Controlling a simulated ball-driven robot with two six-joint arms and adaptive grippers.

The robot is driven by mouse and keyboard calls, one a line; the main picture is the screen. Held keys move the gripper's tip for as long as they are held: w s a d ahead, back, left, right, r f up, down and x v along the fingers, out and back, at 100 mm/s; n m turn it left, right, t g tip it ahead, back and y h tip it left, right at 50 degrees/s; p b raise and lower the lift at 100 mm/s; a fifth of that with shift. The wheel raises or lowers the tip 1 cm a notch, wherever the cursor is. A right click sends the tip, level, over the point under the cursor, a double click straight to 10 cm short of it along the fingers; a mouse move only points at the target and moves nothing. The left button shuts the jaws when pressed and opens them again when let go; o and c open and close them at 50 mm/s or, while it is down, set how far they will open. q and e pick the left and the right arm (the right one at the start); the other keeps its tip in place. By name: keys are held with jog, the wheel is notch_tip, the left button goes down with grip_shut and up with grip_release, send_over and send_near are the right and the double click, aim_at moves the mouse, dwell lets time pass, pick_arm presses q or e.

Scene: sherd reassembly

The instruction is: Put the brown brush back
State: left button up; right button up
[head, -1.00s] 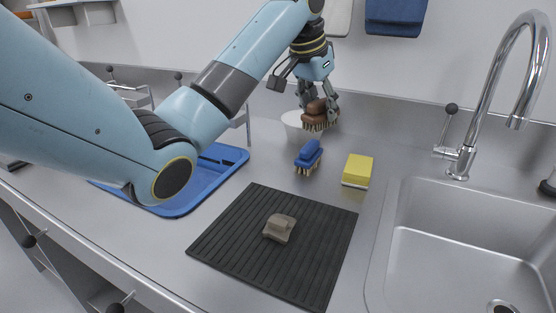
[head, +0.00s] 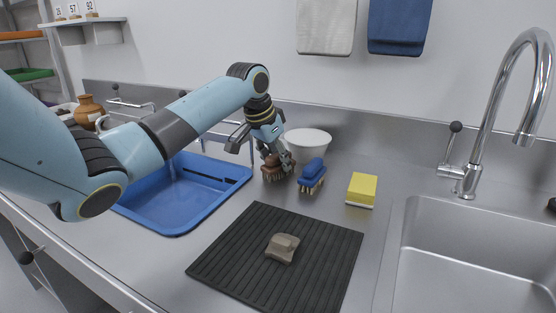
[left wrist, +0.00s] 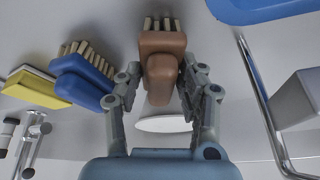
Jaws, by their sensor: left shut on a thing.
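The brown brush (head: 272,170) stands bristles down at the counter's back, between the blue tray and the blue brush. I cannot tell whether its bristles touch the counter. My left gripper (head: 275,157) is shut on it from above. In the left wrist view the brown brush (left wrist: 161,62) sits between the two fingers of my left gripper (left wrist: 161,85), its pale bristles pointing away. The blue brush (head: 312,175) stands just to its right, apart from it, and also shows in the left wrist view (left wrist: 84,78). My right gripper is not in view.
A white bowl (head: 308,140) stands behind the brushes. A yellow sponge (head: 362,188) lies to the right, before the sink (head: 480,240). A blue tray (head: 170,228) is on the left. A black ridged mat (head: 225,262) in front bears a grey-brown piece (head: 283,247). A tap (head: 470,170) stands behind the sink.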

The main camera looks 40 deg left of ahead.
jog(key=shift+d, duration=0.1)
pick_arm(q)
jog(key=o, duration=1.1)
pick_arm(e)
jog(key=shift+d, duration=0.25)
pick_arm(q)
jog(key=p+v, duration=0.1)
jog(key=v, duration=1.1)
jog(key=shift+p, duration=0.4)
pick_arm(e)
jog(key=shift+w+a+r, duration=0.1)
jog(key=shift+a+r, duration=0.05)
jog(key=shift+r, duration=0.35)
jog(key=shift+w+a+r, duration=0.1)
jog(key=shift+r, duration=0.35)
pick_arm(q)
jog(key=shift+r, duration=0.15)
